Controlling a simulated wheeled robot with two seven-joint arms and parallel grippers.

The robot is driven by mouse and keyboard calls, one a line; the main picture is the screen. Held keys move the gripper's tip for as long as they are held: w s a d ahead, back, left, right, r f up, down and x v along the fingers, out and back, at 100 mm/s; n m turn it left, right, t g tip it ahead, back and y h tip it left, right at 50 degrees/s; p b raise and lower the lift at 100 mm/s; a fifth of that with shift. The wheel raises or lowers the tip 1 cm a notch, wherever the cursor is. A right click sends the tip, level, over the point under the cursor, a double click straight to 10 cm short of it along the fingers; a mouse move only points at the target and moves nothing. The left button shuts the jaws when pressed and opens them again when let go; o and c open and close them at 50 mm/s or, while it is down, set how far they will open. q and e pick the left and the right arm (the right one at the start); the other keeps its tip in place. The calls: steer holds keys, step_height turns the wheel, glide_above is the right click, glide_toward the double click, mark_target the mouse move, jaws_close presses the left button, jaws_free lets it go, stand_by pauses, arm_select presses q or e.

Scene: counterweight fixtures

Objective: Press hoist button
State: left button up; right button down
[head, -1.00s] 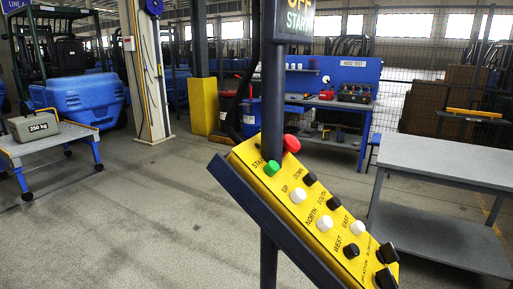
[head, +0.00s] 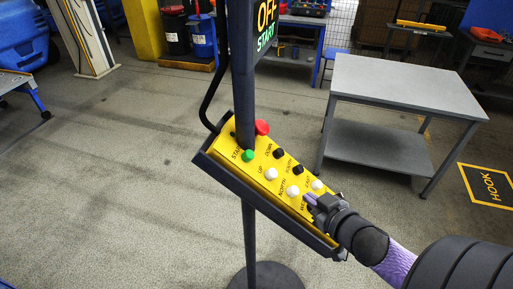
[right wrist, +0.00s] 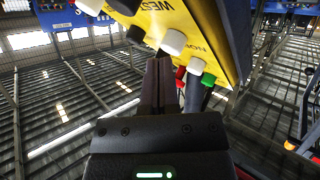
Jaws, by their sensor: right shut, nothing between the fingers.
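The yellow hoist control box (head: 238,141) is tilted on a dark post. It carries a green START button (head: 248,156), a red button (head: 262,128), white UP (head: 271,174) and NORTH (head: 293,191) buttons, black DOWN (head: 278,153) and SOUTH (head: 297,170) buttons, and a white EAST button (head: 317,185). My right gripper (head: 310,200) is shut and empty, over the WEST label area, hiding the lower buttons. In the right wrist view its fingertips (right wrist: 160,58) are close to the white NORTH button (right wrist: 173,42) and a black button (right wrist: 135,33); contact cannot be told. My left gripper is out of view.
An OFF/START sign (head: 265,22) is on the post above the box. A grey table (head: 405,85) stands behind to the right. A floor mark reading HOOK (head: 487,186) lies at the far right. The floor at left is open.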

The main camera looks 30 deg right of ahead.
step_height(320, 180, up, 12)
steer(key=n+y+p, duration=0.1)
steer(key=n+y, duration=0.5)
steer(key=y, duration=0.5)
steer(key=shift+d+f+t, duration=0.15)
steer(key=shift+d+t, duration=0.15)
steer(key=shift+d, duration=0.1)
steer(key=shift+w, duration=0.15)
glide_toward(247, 151)
step_height(247, 151, up, 3)
steer(key=w+a, duration=0.2)
steer(key=w+f, duration=0.1)
steer(key=w+a+f+b, duration=0.1)
steer(key=shift+w+f, duration=0.3)
steer(key=shift+w, duration=0.1)
steer(key=shift+w+a+f, duration=0.25)
steer(key=shift+f, duration=0.1)
steer(key=shift+b, duration=0.3)
